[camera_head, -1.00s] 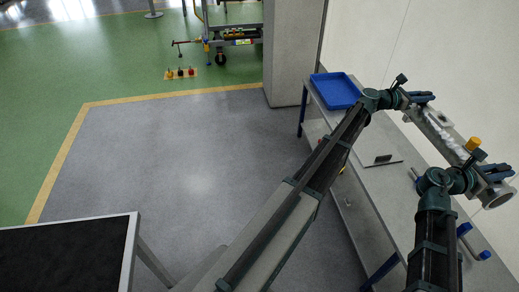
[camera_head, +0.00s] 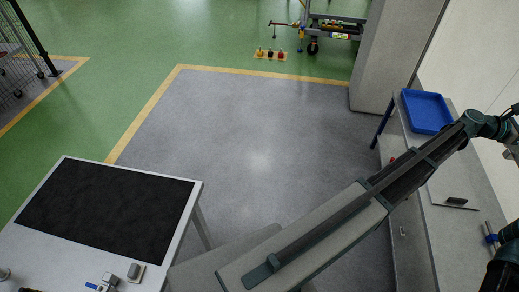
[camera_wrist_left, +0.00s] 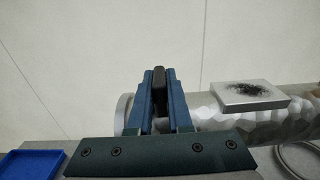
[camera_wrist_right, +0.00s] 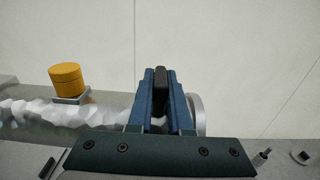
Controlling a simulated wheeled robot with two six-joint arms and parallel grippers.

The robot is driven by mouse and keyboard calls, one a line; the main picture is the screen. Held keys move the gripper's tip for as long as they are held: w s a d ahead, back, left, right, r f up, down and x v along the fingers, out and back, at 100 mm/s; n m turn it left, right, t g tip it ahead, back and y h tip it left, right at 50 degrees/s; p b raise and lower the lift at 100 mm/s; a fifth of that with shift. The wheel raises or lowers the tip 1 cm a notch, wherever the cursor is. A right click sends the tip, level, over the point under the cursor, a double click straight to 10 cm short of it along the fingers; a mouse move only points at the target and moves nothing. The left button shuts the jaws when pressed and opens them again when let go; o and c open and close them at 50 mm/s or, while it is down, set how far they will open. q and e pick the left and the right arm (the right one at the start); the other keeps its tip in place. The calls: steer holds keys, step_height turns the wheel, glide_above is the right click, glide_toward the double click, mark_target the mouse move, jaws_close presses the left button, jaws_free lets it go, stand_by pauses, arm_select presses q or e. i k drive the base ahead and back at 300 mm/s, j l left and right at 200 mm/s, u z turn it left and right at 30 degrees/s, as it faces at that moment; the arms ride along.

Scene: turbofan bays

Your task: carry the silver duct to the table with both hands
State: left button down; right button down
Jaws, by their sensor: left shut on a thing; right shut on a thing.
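The silver duct (camera_wrist_left: 300,118) is a shiny, crinkled metal tube with a flat square pad on top in the left wrist view. In the right wrist view the duct (camera_wrist_right: 25,118) carries an orange cap (camera_wrist_right: 67,80). My left gripper (camera_wrist_left: 160,82) is shut on the duct near one end. My right gripper (camera_wrist_right: 161,82) is shut on it near the other end. In the head view both grippers are past the right edge. A table (camera_head: 60,262) with a black mat (camera_head: 105,212) stands at lower left.
A grey bench (camera_head: 440,215) along the right wall holds a blue tray (camera_head: 425,112) and a small plate with a dark handle (camera_head: 456,201). A grey cabinet (camera_head: 395,55) stands behind. Small metal parts (camera_head: 112,280) lie on the table's front. The grey floor (camera_head: 250,150) between table and bench is clear.

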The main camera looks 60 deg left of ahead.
mark_target(103, 202)
steer(key=i+j, duration=0.5)
steer(key=j+u, duration=0.1)
steer(key=u, duration=4.2)
